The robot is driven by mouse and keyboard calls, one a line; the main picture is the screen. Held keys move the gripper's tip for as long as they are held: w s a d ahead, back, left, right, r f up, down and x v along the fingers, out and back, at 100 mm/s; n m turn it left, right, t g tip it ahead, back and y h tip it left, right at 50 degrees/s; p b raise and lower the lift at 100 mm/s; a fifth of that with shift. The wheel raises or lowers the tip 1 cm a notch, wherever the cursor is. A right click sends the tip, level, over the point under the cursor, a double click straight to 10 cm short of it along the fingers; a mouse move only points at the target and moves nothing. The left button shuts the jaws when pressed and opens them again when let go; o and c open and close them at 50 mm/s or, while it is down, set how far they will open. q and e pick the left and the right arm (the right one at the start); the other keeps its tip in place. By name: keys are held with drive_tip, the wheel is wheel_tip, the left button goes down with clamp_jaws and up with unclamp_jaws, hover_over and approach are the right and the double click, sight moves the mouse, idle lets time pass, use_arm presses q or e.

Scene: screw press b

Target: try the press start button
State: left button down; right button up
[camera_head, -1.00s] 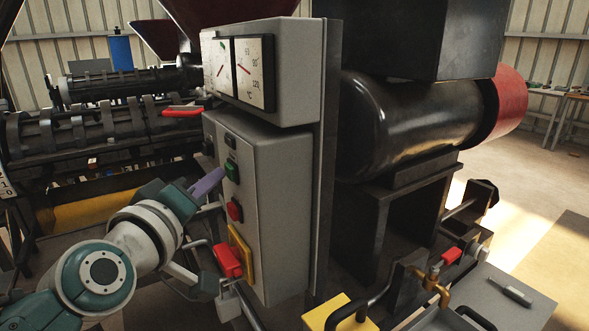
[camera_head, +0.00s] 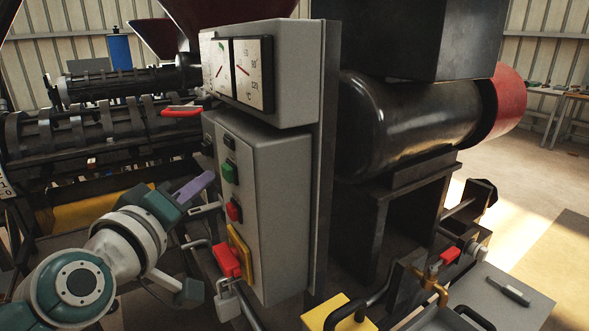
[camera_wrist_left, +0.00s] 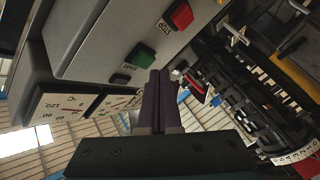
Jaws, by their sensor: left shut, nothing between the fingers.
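The green start button (camera_head: 230,172) sits on the front of the grey control box (camera_head: 272,185), above the red stop button (camera_head: 234,210). My left gripper (camera_head: 211,175) has purple fingers pressed together with nothing between them. In the head view the fingertips are just left of the green button, with a small gap visible. In the left wrist view the closed fingers (camera_wrist_left: 161,72) are apart from the green button (camera_wrist_left: 120,78), which shows to their left. The red button (camera_wrist_left: 181,15) with its STOP label is at the top there. My right gripper is out of view.
A red switch handle (camera_head: 226,260) on a yellow plate, with a padlock (camera_head: 227,300), is below the buttons. Two dial gauges (camera_head: 238,73) are above. A red lever (camera_head: 182,111) juts out left of the box. A black motor (camera_head: 410,120) stands to the right.

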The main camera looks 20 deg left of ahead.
use_arm(q)
drive_tip(key=shift+s+a, duration=1.65)
drive_tip(key=shift+s, duration=0.25)
